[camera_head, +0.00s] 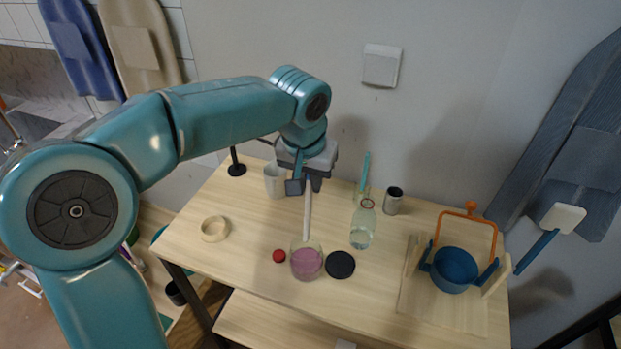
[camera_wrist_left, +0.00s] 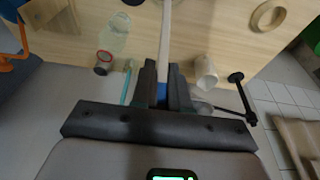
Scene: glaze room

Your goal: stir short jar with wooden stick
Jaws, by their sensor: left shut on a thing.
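The short jar (camera_head: 306,262) is a clear glass jar with pink contents, near the front middle of the table in the head view. The wooden stick (camera_head: 307,215) is pale and long, and runs down from my left gripper (camera_head: 304,184) to the jar. Its lower end is at the jar's mouth; how deep it goes I cannot tell. In the left wrist view the stick (camera_wrist_left: 166,35) extends from between the jaws of my left gripper (camera_wrist_left: 162,85), which is shut on it. The jar is not clearly visible there. My right gripper is not in view.
A black lid (camera_head: 340,265) and a red ball (camera_head: 279,256) flank the jar. A glass bottle (camera_head: 363,225), a grey cup (camera_head: 393,201), a white cup (camera_head: 274,182) and a wooden ring (camera_head: 214,229) stand around. A blue pot (camera_head: 453,271) is at the right.

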